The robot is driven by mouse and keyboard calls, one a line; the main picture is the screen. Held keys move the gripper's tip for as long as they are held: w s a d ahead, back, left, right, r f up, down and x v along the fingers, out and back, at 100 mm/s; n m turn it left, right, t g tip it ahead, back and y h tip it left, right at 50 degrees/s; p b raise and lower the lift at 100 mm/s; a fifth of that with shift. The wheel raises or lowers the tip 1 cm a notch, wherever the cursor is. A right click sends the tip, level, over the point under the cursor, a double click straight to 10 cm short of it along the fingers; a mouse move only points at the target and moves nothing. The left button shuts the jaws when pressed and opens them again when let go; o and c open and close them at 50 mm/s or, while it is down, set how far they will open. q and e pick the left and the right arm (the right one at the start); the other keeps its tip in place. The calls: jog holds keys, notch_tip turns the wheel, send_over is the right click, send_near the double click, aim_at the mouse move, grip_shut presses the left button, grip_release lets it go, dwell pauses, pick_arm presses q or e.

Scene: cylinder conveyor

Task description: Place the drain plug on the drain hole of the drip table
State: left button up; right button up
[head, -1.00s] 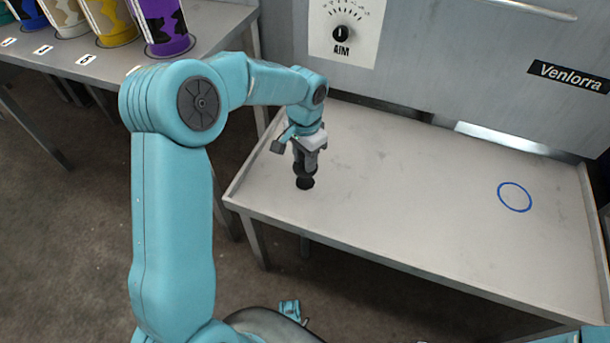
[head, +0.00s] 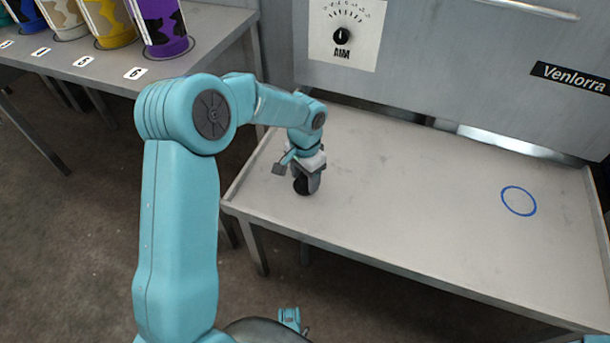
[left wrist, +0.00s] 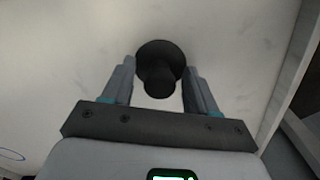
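The black drain plug (head: 302,186) is at the left part of the drip table (head: 410,210), directly below my left gripper (head: 307,180). In the left wrist view, the plug (left wrist: 160,68) shows as a round flange with a narrower knob towards the camera. The left gripper's two fingers (left wrist: 159,88) stand either side of the knob, with a small gap on each side, so it looks open. No open drain hole shows; the spot under the plug is hidden. I cannot tell whether the plug is fully seated.
A blue ring (head: 519,201) is marked on the table's right part, and the surface between is clear. A grey machine panel with a dial (head: 342,36) stands behind. A side table at upper left holds several coloured cups, including a purple one (head: 162,28).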

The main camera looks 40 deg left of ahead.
pick_arm(q)
jog(key=shift+r, duration=0.1)
notch_tip(320, 180, up, 12)
jog(key=p, duration=0.4)
dwell(0.6)
